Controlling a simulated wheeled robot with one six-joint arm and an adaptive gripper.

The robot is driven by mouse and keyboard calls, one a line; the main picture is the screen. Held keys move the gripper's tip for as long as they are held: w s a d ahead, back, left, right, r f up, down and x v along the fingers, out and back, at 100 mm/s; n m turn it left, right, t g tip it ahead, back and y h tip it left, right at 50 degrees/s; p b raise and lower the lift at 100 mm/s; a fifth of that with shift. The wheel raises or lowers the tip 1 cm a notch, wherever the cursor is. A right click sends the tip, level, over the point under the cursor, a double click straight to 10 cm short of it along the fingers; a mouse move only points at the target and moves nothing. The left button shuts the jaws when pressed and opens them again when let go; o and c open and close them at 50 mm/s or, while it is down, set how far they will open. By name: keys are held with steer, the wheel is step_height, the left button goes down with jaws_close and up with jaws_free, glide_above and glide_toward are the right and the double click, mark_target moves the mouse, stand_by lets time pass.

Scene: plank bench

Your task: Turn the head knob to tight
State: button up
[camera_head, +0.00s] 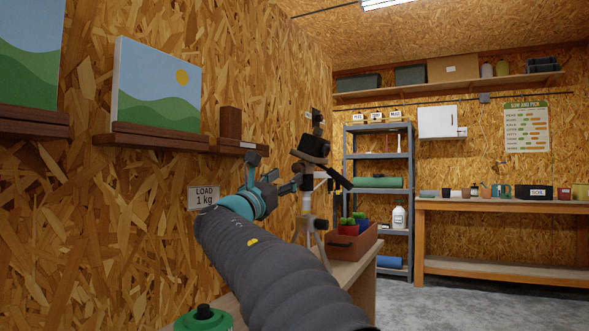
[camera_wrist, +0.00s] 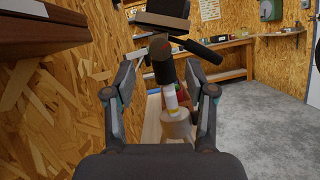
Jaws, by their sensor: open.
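A small tripod (camera_head: 306,205) stands on the bench with a dark device (camera_head: 313,148) on its head. A black pan handle (camera_head: 340,180) slopes down to the right from the head; the handle also shows in the wrist view (camera_wrist: 200,49). In the wrist view a dark round knob with a brownish end (camera_wrist: 160,48) faces me, seemingly the head knob, above a pale column with a yellow band. My gripper (camera_head: 280,182) is open beside the tripod head. In the wrist view its fingers (camera_wrist: 163,66) stand either side of the knob, apparently without touching it. No tight marking is readable.
A wooden planter (camera_head: 352,245) with small cacti stands just behind the tripod. A wall ledge (camera_head: 160,138) with a picture runs close along the left. A green tin (camera_head: 203,319) stands at the near bench end. Metal shelves (camera_head: 378,190) and a workbench (camera_head: 500,205) are farther back.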

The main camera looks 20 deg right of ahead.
mark_target(296, 171)
steer(key=shift+p+x, duration=0.4)
steer(key=shift+x, duration=2.2)
